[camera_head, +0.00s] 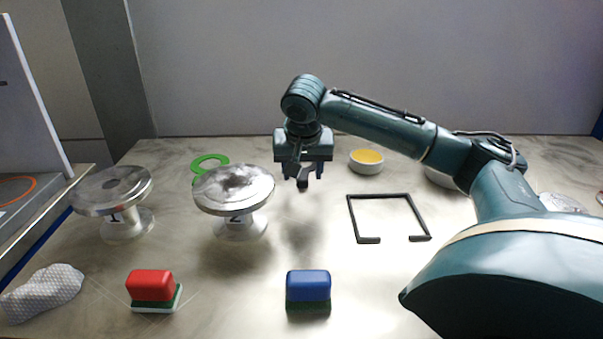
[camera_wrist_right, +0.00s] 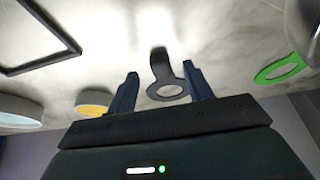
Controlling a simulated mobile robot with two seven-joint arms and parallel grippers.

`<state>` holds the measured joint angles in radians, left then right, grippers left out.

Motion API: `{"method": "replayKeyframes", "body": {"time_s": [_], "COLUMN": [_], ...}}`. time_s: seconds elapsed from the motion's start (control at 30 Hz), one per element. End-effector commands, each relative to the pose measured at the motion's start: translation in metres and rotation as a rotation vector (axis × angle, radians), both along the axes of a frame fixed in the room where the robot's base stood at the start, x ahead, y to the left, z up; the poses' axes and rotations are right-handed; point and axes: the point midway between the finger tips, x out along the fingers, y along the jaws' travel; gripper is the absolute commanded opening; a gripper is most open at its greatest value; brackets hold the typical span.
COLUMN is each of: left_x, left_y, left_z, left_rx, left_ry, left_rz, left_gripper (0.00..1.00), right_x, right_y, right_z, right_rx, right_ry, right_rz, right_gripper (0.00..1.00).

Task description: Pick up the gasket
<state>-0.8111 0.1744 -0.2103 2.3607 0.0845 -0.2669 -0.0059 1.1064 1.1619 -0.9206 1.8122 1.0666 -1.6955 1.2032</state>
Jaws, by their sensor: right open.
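A dark grey ring gasket with a tab shows in the right wrist view (camera_wrist_right: 158,65), flat on the table between and beyond the fingertips. In the head view only a dark piece, seemingly its tab (camera_head: 303,183), shows below my right gripper (camera_head: 304,174); the ring is hidden there. My right gripper, also in the wrist view (camera_wrist_right: 160,71), is open and empty, pointing down above the gasket. A green ring gasket (camera_head: 197,168) lies behind the flanged vessels and shows in the wrist view (camera_wrist_right: 272,75). My left gripper is not in view.
Flanged vessels marked 1 (camera_head: 122,222) and 2 (camera_head: 238,225) stand to the left. A yellow-filled bowl (camera_head: 366,167) and a dark open frame (camera_head: 427,217) lie to the right.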

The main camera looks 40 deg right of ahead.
Motion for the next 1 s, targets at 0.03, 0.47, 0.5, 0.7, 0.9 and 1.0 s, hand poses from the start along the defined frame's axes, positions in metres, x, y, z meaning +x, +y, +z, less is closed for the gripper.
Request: {"method": "replayKeyframes", "body": {"time_s": [0.03, 0.47, 0.5, 0.7, 0.9, 1.0], "left_x": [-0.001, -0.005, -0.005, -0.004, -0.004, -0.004], "left_y": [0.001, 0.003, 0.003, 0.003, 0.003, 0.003], "left_z": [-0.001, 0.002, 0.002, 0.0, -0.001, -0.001], "left_rx": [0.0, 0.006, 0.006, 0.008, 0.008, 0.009], "left_ry": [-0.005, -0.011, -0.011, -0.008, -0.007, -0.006], "left_rz": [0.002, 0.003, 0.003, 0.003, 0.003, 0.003], "left_gripper": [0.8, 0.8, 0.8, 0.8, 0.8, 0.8], "right_x": [0.002, 0.006, 0.006, 0.006, 0.006, 0.006], "right_y": [-0.002, -0.006, -0.005, -0.005, -0.005, -0.005], "right_z": [-0.009, -0.021, -0.021, -0.021, -0.02, -0.02], "right_rx": [0.0, 0.001, 0.001, 0.001, 0.001, 0.001], "right_ry": [0.001, -0.001, -0.001, -0.001, -0.001, -0.001], "right_rz": [-0.001, 0.0, 0.0, 0.0, 0.0, 0.0], "right_gripper": [0.51, 0.48, 0.44, 0.28, 0.12, 0.03]}}
